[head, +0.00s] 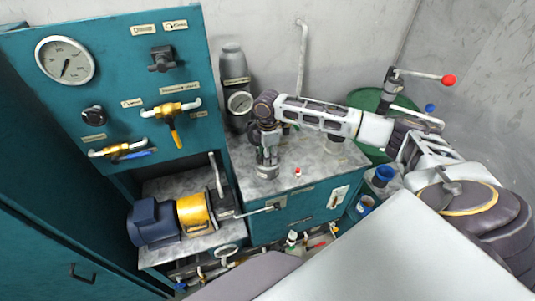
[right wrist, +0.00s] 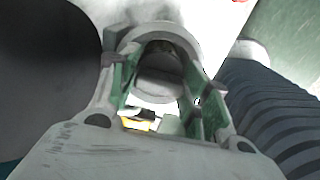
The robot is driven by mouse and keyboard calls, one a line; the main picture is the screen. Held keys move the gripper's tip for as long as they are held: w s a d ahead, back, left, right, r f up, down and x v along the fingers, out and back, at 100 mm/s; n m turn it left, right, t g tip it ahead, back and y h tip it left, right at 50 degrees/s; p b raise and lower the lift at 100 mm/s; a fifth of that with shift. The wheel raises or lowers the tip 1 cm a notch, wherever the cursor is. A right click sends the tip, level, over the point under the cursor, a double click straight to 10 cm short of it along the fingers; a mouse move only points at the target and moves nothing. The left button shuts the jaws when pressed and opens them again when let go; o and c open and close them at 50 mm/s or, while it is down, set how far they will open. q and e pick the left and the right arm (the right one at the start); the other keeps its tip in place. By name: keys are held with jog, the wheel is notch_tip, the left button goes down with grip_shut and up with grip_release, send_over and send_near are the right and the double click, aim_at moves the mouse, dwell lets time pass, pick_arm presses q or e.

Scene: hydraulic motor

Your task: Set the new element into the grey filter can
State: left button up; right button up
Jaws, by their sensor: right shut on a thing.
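In the head view my right arm reaches in from the right, and my right gripper (head: 267,150) points down over the grey filter can (head: 267,171) on the grey bench top. In the right wrist view my right gripper (right wrist: 158,85) has its two green-lined fingers closed on a pale, rounded piece (right wrist: 158,84), apparently the new element. A grey ring (right wrist: 160,32) curves around the fingertips, likely the can's rim. I cannot tell how deep the piece sits. The fingers hide most of it in the head view. My left gripper is not in view.
A dark bottle with a gauge (head: 238,103) stands behind the can. A small red-capped item (head: 298,173) is to its right. The teal gauge panel (head: 110,80) rises at left, above a blue-and-yellow motor unit (head: 170,218). A green drum (head: 365,99) and blue cups (head: 383,175) are at right.

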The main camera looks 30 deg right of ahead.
dwell(0.3)
jog(key=o, duration=1.4)
jog(key=shift+f, duration=0.1)
notch_tip(320, 180, up, 12)
jog(key=shift+r+b, duration=0.1)
jog(key=shift+b, duration=0.45)
